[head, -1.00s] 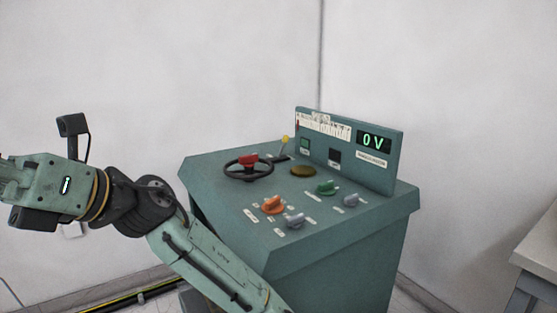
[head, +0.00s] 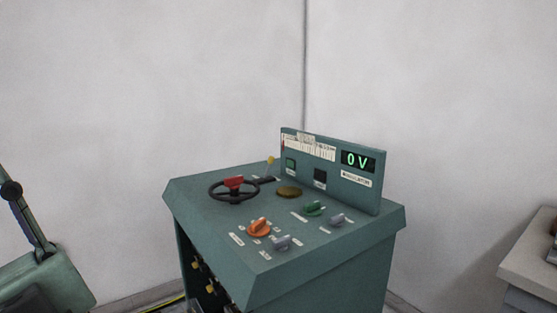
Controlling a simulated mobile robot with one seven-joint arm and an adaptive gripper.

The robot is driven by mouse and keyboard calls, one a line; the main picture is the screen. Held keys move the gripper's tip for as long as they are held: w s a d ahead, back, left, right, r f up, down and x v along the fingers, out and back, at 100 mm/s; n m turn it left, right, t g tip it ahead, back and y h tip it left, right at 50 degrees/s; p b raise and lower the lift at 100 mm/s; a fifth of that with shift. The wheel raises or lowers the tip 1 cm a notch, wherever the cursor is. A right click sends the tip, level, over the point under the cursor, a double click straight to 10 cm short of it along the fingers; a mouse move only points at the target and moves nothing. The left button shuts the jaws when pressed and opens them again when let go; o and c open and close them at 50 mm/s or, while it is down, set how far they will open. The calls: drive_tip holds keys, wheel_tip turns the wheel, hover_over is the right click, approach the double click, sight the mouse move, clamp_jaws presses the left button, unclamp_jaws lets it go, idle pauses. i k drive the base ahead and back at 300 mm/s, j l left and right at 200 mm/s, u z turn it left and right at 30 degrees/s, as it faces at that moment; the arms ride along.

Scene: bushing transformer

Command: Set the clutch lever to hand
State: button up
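A green control console (head: 330,270) stands in the middle of the head view. A small lever with a yellow ball knob (head: 270,160) stands at the back of its top, by a dark slot (head: 264,179), behind the black handwheel (head: 234,191) with a red hub piece (head: 233,182). I take it for the clutch lever; its labels are too small to read, so I cannot tell its setting. My gripper is not in view. Only a green and black part, probably of my arm, shows at the lower left, apart from the console.
The console top also carries an orange knob (head: 258,227), a green knob (head: 314,208), two grey knobs and a brass disc (head: 289,192). The upright panel's display (head: 358,161) reads 0 V. A grey table (head: 530,255) stands at the right. Yellow parts show in the console's open side.

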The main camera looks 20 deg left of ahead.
sight(270, 159)
drive_tip(key=i+j, duration=0.15)
drive_tip(key=i, duration=0.25)
drive_tip(key=i+j, duration=0.15)
drive_tip(key=i, duration=0.25)
drive_tip(key=i+j, duration=0.1)
drive_tip(key=i, duration=0.25)
